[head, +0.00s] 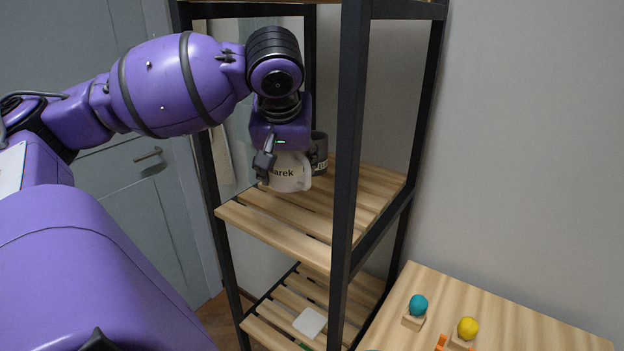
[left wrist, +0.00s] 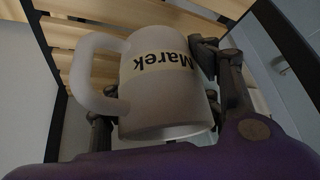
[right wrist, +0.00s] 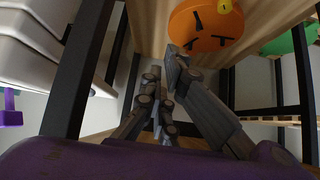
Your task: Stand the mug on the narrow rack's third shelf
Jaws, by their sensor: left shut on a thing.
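My left gripper (head: 273,170) is shut on a white mug (head: 287,177) with a dark name on a pale band, reading "Marek" in the left wrist view (left wrist: 160,85). The mug is upright, its handle to the right in the head view. It is at a slatted wooden shelf (head: 255,231) of the black-framed rack; I cannot tell whether its base touches the slats. My right gripper (right wrist: 163,70) shows only in the right wrist view, its fingers close together; whether they are fully shut is unclear.
A dark mug (head: 320,150) stands on the same shelf, just behind the white one. A rack post (head: 348,150) rises at the front. A lower shelf holds a white block (head: 309,322).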

